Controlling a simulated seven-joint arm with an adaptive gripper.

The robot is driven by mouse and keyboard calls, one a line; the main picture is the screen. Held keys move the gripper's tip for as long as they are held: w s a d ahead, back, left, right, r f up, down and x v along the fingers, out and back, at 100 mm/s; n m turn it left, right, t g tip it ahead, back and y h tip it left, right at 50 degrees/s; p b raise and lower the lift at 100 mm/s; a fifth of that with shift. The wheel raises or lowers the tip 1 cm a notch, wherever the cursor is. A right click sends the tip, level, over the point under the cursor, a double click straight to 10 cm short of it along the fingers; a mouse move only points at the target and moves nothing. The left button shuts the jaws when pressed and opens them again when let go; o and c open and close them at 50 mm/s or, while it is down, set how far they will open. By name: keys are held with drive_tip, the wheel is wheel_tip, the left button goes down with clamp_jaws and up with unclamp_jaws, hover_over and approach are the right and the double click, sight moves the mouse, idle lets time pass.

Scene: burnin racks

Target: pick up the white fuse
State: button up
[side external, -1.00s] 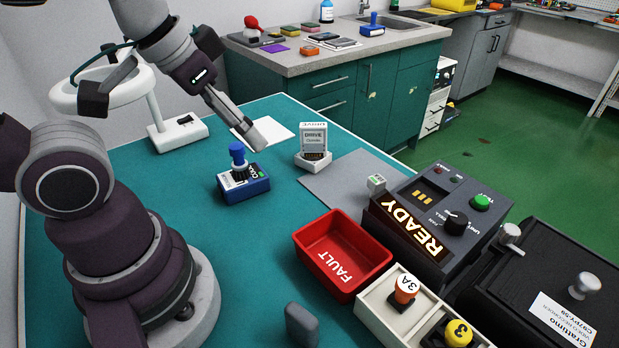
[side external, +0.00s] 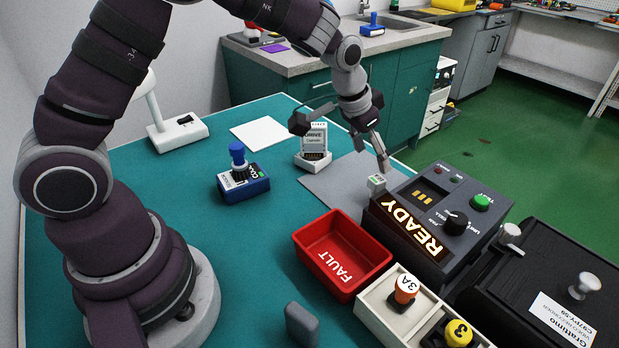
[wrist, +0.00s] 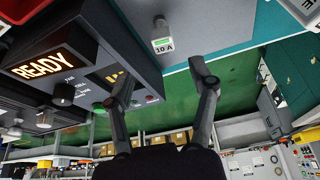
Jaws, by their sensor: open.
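The white fuse (side external: 376,184) is a small pale piece close by the back left corner of the READY test unit (side external: 440,220). In the wrist view the white fuse (wrist: 162,38) shows a "10 A" label with a green band and stands over the grey mat (wrist: 200,20). My gripper (side external: 371,148) is open and empty, above and behind the fuse. In the wrist view my gripper (wrist: 161,76) has its fingertips spread wide, with the fuse ahead of the gap between them and not touching either finger.
A red FAULT bin (side external: 342,256) and a white tray (side external: 377,292) with orange 3A and yellow fuses stand in front. A DRIVE unit (side external: 314,145) stands left of my gripper. A blue block (side external: 243,185) is farther left. The dark recorder (side external: 540,275) is at right.

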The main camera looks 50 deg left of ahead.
sight(375, 180)
drive_tip(key=x, duration=1)
drive_tip(key=shift+s+a, duration=0.25)
drive_tip(key=shift+a, duration=0.05)
clamp_jaws()
